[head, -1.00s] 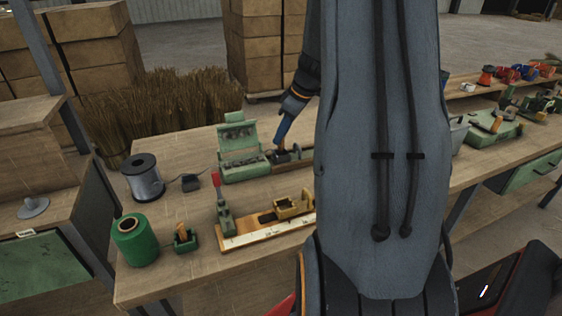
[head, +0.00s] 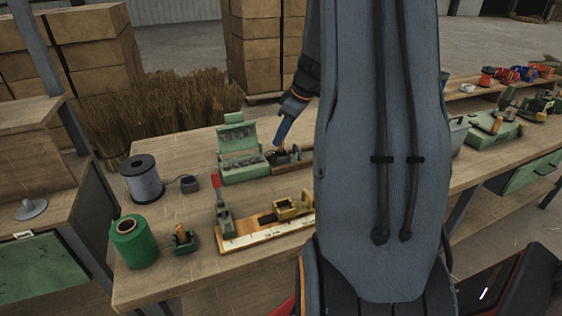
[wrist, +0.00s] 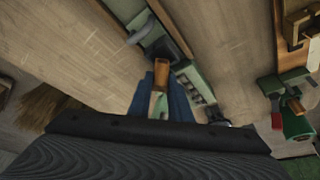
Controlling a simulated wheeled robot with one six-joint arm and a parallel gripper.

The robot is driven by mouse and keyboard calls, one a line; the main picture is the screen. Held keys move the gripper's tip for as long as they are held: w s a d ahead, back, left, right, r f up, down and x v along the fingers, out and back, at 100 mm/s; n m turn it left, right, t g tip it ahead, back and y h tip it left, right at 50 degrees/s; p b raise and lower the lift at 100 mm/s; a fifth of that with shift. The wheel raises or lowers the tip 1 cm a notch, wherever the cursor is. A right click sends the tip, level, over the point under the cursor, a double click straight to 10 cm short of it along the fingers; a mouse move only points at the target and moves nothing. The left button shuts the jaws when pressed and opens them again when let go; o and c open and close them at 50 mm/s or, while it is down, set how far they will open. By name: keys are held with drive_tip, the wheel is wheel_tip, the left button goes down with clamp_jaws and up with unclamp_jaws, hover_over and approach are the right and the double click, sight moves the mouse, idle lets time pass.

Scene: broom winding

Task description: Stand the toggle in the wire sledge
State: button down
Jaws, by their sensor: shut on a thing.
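My gripper (head: 279,141) has its blue fingers shut, pointing down at the bench beside the green tool case. In the wrist view the fingers (wrist: 163,84) close around a small piece with a tan-brown end (wrist: 161,73) and a pale green part, which I take for the toggle. Its tan end reaches toward a dark, square-topped block (wrist: 171,48), seemingly the wire sledge; whether they touch I cannot tell. In the head view a dark low block (head: 280,158) lies under the fingertips. The held piece is mostly hidden there.
A green compartment case (head: 242,165) stands directly left of the gripper. A wooden jig with a red-handled clamp (head: 217,188) lies in front. A wire spool (head: 142,178), a green twine reel (head: 133,242) and a small green holder (head: 185,243) stand at left.

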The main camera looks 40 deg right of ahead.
drive_tip(key=shift+f+b, duration=1.25)
drive_tip(key=shift+f, duration=0.15)
drive_tip(key=c, duration=1.5)
unclamp_jaws()
drive_tip(key=shift+c, duration=0.2)
drive_tip(key=v, duration=0.7)
drive_tip(key=shift+r+b, duration=0.35)
drive_tip(key=shift+b, duration=0.05)
drive_tip(key=shift+s, duration=0.1)
